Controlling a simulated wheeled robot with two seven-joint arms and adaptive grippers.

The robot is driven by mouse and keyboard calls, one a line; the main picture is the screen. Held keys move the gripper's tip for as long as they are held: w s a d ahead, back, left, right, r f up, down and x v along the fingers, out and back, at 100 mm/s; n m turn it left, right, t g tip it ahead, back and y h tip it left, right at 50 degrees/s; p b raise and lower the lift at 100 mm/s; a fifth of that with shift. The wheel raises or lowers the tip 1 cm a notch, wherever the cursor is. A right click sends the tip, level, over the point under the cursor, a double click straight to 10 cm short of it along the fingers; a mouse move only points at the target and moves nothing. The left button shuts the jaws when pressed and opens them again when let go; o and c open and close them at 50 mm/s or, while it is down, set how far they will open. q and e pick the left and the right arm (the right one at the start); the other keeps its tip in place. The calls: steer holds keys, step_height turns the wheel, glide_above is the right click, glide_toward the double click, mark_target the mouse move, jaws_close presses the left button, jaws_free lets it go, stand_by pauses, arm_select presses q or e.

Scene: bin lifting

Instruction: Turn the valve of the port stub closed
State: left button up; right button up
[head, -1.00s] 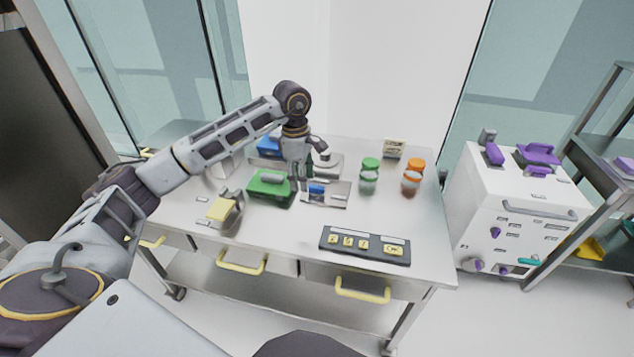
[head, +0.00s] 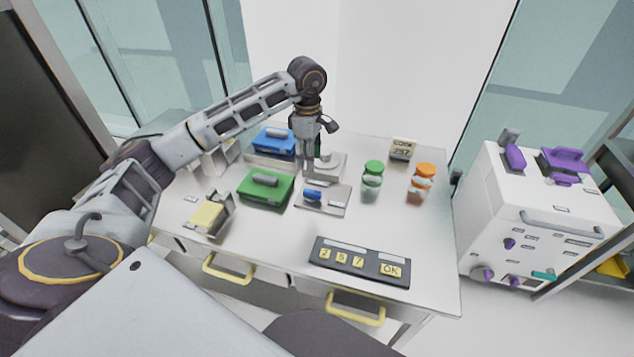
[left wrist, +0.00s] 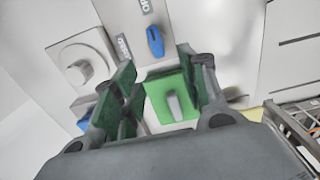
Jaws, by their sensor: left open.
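The port stub is a flat grey plate (head: 338,203) on the table, with a small blue valve handle (head: 312,195) on its left part. In the left wrist view the blue handle (left wrist: 155,42) lies roughly in line with a label reading "OPE", partly cut off. A second label (left wrist: 123,47) sits to the handle's left, too small to read surely. My left gripper (head: 312,167) points down above and behind the handle, apart from it. In the left wrist view its dark green fingers (left wrist: 160,85) are spread with nothing between them touched. My right gripper is not in view.
A green case (head: 265,188) and a blue case (head: 273,143) stand left of the plate. A round grey fixture (head: 328,163) is behind it. Green-lidded (head: 373,178) and orange-lidded (head: 422,182) jars stand right. A keypad (head: 358,262) lies in front, with clear tabletop between.

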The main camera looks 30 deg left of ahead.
mark_target(311, 190)
arm_select(q)
steer(key=f, duration=0.8)
steer(key=f+p, duration=0.1)
steer(key=f, duration=0.3)
steer(key=shift+w, duration=0.3)
steer(key=shift+f, duration=0.8)
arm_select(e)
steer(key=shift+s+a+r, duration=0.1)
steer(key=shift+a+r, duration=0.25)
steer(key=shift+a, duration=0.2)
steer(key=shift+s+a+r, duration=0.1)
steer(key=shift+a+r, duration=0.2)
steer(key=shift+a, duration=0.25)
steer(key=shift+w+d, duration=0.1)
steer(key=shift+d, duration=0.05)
arm_select(q)
jaws_close()
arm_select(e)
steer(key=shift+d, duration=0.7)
